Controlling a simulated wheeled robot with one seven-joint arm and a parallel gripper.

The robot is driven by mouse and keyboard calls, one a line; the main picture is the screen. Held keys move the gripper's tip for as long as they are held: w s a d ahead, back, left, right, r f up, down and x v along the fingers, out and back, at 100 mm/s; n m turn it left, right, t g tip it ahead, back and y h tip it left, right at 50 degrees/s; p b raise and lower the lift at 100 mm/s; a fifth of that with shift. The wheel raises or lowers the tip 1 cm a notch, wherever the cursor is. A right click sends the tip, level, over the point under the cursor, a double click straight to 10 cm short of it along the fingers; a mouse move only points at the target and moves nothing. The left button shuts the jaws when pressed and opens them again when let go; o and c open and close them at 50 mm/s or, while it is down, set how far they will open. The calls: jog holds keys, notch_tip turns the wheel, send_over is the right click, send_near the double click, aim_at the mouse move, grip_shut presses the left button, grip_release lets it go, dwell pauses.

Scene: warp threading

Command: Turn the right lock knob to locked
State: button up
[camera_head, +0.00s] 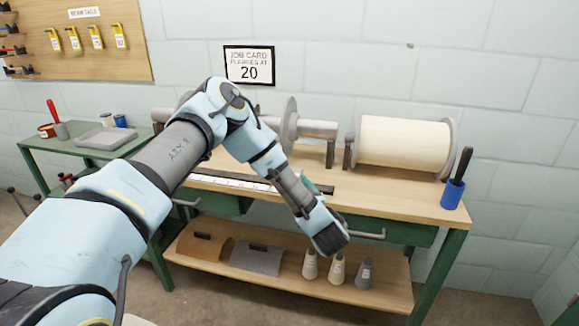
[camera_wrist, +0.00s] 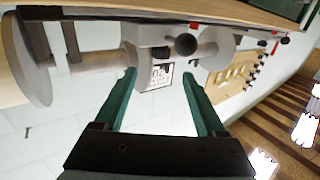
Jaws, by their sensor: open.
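The beam with its grey shaft and disc flanges lies on the bench; its right flange (camera_head: 289,125) shows in the head view. The wrist view is upside down and shows a large grey disc (camera_wrist: 27,62), the shaft and a grey block with a dark round knob (camera_wrist: 187,44). I cannot tell whether this is the right lock knob, or how it is turned. My gripper (camera_wrist: 160,76) is open and empty. Its two green fingers point toward the block and wall, with the knob beyond their tips. In the head view my forearm hides part of the beam and bench.
The job card (camera_head: 249,65) hangs on the wall. Thread cones (camera_head: 337,268) stand on the lower shelf. A green side table (camera_head: 62,144) is at left.

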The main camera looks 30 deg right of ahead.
jog(key=w, duration=0.3)
jog(key=w+d, duration=0.1)
jog(key=w, duration=0.2)
jog(key=w+p, duration=0.1)
jog(key=w, duration=0.3)
jog(key=shift+w+d, duration=0.1)
jog(key=shift+d, duration=0.15)
jog(key=shift+c, duration=0.3)
grip_shut()
